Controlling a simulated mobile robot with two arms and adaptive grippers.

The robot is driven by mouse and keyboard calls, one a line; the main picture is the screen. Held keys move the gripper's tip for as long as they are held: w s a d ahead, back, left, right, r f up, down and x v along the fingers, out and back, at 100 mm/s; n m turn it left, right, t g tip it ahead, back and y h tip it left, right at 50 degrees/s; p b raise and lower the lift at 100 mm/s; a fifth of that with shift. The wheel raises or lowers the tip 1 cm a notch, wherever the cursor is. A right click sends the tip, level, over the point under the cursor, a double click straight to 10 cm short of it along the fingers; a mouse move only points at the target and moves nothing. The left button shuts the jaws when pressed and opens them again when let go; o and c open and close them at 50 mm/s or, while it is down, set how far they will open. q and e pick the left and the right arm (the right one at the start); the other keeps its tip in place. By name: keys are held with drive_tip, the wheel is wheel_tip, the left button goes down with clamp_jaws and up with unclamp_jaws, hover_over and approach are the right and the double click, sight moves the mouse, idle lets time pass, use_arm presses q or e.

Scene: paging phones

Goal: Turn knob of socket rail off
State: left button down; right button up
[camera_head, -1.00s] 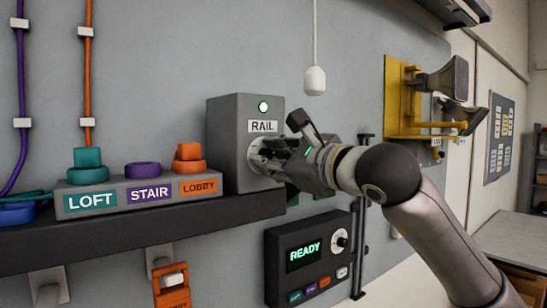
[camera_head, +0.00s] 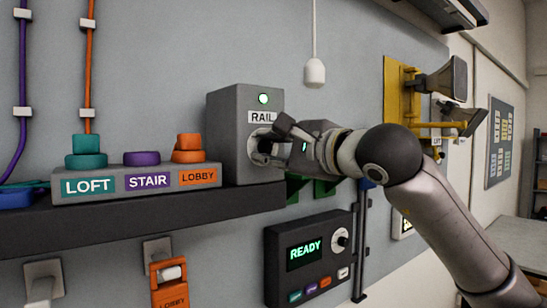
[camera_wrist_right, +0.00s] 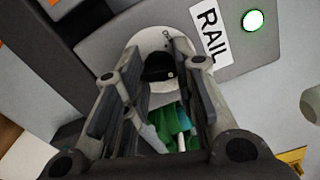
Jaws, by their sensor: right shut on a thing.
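The socket rail box (camera_head: 226,135) is a grey box on the wall, with a "RAIL" label and a lit green lamp (camera_head: 263,99). Its dark knob (camera_wrist_right: 158,67) sits on a pale round plate in the right wrist view, between my fingers. My right gripper (camera_head: 268,147) is at the front of the box, shut on the knob; its fingers hide most of the knob in the head view. The lamp also glows in the right wrist view (camera_wrist_right: 253,21). My left gripper is not in view.
A dark shelf (camera_head: 120,225) holds a box with LOFT, STAIR and LOBBY labels (camera_head: 145,183). Below the rail box is a panel reading READY (camera_head: 304,251). A yellow bracket with horns (camera_head: 396,85) is to the right.

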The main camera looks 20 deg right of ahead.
drive_tip(key=n+b, duration=0.1)
drive_tip(key=n, duration=0.4)
drive_tip(key=shift+n, duration=0.3)
drive_tip(key=n, duration=0.2)
drive_tip(key=shift+n+b, duration=0.3)
drive_tip(key=shift+f+n, duration=0.1)
drive_tip(key=shift+n, duration=1.8)
drive_tip(key=shift+a, duration=0.1)
drive_tip(key=o, duration=1)
drive_tip(key=shift+o, duration=0.2)
drive_tip(key=v, duration=1.2)
